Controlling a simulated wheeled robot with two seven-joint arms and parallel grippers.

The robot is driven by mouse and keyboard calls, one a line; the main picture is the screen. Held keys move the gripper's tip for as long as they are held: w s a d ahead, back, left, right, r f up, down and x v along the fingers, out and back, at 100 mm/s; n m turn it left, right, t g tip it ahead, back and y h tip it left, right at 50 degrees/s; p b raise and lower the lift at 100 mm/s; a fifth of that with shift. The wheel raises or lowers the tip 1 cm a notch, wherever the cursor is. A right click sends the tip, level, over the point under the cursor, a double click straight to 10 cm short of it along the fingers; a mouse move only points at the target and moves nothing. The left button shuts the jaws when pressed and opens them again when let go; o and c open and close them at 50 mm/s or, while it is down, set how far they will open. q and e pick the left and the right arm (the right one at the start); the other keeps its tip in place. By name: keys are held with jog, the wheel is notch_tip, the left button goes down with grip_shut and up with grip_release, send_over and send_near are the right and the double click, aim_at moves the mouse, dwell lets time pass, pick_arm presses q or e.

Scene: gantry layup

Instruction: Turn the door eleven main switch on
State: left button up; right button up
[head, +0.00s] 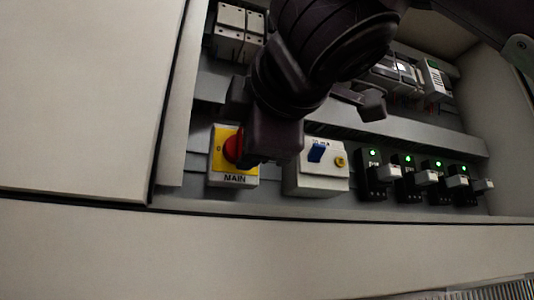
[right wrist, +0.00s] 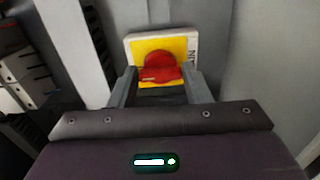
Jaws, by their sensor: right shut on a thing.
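The main switch is a red rotary knob (head: 233,149) on a yellow plate (head: 219,163) with a label reading MAIN, at the lower left of the open cabinet. In the right wrist view the red knob (right wrist: 160,68) stands in front of its yellow plate (right wrist: 184,58). My right gripper (head: 247,158) comes from above and is at the knob, hiding its right side. In the right wrist view its two fingers (right wrist: 160,80) stand on either side of the knob, shut on it. The left gripper is not in view.
Right of the switch is a white breaker (head: 322,180) with a blue lever and a yellow button. Several black breakers (head: 408,180) with green lights follow. Grey devices (head: 238,33) sit on the upper rail. A cabinet side wall (right wrist: 262,70) stands close to the switch.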

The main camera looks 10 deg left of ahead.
jog(key=o, duration=0.7)
jog(key=shift+o, duration=1.4)
jog(key=shift+w+a, duration=0.15)
jog(key=b+v, duration=0.4)
jog(key=v, duration=0.3)
jog(key=shift+s+d, duration=0.25)
jog(key=shift+s, duration=0.1)
